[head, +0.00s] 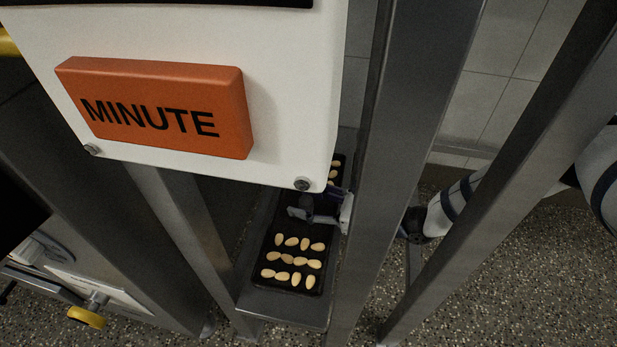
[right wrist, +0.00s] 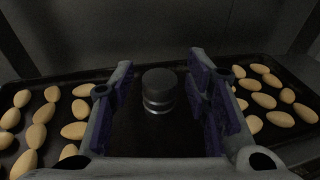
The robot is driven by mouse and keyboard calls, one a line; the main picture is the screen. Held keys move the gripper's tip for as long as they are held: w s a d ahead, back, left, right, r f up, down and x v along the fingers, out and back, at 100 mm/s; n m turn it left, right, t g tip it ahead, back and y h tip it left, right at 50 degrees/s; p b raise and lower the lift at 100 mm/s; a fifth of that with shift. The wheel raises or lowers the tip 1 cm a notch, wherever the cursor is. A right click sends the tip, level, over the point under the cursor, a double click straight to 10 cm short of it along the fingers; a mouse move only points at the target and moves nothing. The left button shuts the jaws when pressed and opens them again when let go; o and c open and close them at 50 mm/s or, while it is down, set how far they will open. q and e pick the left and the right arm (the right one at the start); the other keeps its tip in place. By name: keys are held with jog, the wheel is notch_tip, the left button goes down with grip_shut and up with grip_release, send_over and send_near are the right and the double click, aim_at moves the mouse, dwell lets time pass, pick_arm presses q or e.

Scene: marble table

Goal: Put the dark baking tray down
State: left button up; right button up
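The dark baking tray (head: 258,270) holds several pale oval dough pieces in rows and appears to lie on a grey metal shelf (head: 285,309). In the right wrist view the tray (right wrist: 62,128) spreads to both sides of my gripper. A black knob with a metal ring (right wrist: 158,90) stands at its middle. My right gripper (head: 318,208) is over the tray's middle. In the right wrist view its fingers (right wrist: 160,75) are open, one on each side of the knob, with a visible gap to both. My left gripper is not in view.
Upright steel posts (head: 405,130) stand between my head camera and my right arm. A white panel with an orange MINUTE block (head: 155,107) hides much of the upper left. A yellow knob (head: 86,317) is at lower left. Speckled floor (head: 470,280) lies right of the shelf.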

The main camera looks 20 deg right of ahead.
jog(key=shift+r, duration=0.25)
jog(key=p+v, duration=0.3)
jog(key=v, duration=0.8)
jog(key=shift+d, duration=0.1)
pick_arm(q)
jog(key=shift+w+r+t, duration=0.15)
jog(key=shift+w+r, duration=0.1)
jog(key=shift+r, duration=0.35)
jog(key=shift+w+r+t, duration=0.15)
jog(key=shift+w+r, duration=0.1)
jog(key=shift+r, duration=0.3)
pick_arm(e)
jog(key=shift+s+d, duration=0.3)
jog(key=shift+s, duration=0.1)
